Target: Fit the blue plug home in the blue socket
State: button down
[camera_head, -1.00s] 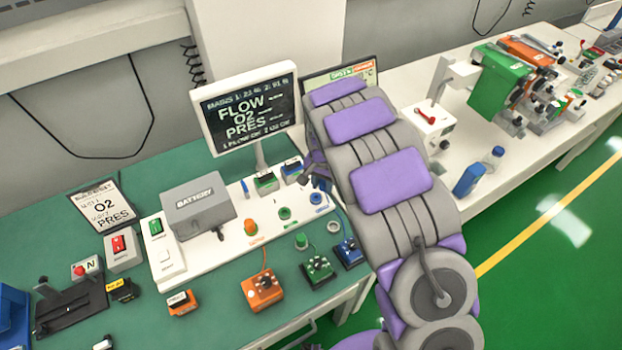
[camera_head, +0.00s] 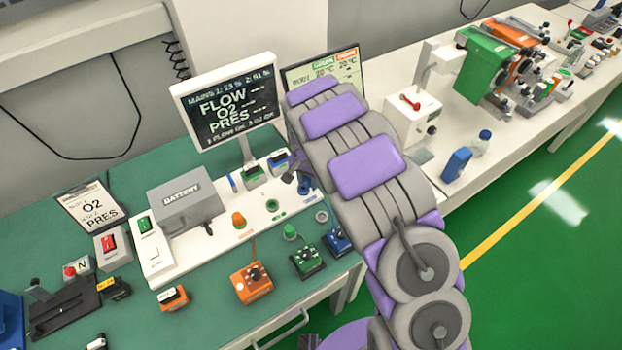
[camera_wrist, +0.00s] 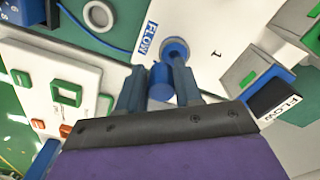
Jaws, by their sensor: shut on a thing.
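My gripper (camera_wrist: 160,92) is shut on the blue plug (camera_wrist: 160,83), whose rounded blue body shows between the fingers in the wrist view. The blue socket (camera_wrist: 175,46) is a round blue fitting on the white panel (camera_wrist: 205,30), beside a FLOW label. In the wrist view the plug appears just below and left of the socket; I cannot tell whether they touch. In the head view my gripper (camera_head: 298,178) is low over the panel's right end, and my arm hides part of this area. The plug's tip is not clear.
Green (camera_head: 272,205) and orange (camera_head: 239,220) fittings stand on the same panel. Orange (camera_head: 251,283), green (camera_head: 307,261) and blue (camera_head: 338,240) boxes sit in front. The FLOW monitor (camera_head: 226,102) stands behind. A grey ring (camera_wrist: 98,15) lies near the panel's edge.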

jog(key=a, duration=0.5)
jog(key=shift+f, duration=0.3)
jog(key=shift+d+r, duration=0.15)
jog(key=shift+d, duration=0.65)
jog(key=shift+d+r, duration=0.15)
jog(key=shift+d, duration=0.6)
jog(key=shift+a, duration=0.15)
jog(key=shift+h, duration=0.3)
jog(key=a, duration=0.4)
jog(key=shift+a+f, duration=0.15)
jog(key=shift+f, duration=0.1)
jog(key=shift+d+r, duration=0.15)
jog(key=shift+d, duration=0.65)
jog(key=shift+d+r, duration=0.1)
jog(key=shift+d, duration=0.7)
jog(key=shift+a+f, duration=0.2)
jog(key=shift+a, duration=0.9)
jog(key=shift+s+d+r+p, duration=0.15)
jog(key=shift+d+p, duration=0.25)
jog(key=shift+d, duration=1.55)
jog(key=shift+a, duration=0.7)
jog(key=shift+d+f, duration=0.4)
jog(key=shift+d, duration=0.2)
jog(key=shift+a+f, duration=0.25)
jog(key=shift+f, duration=0.05)
jog(key=shift+a, duration=0.15)
jog(key=shift+r, duration=0.15)
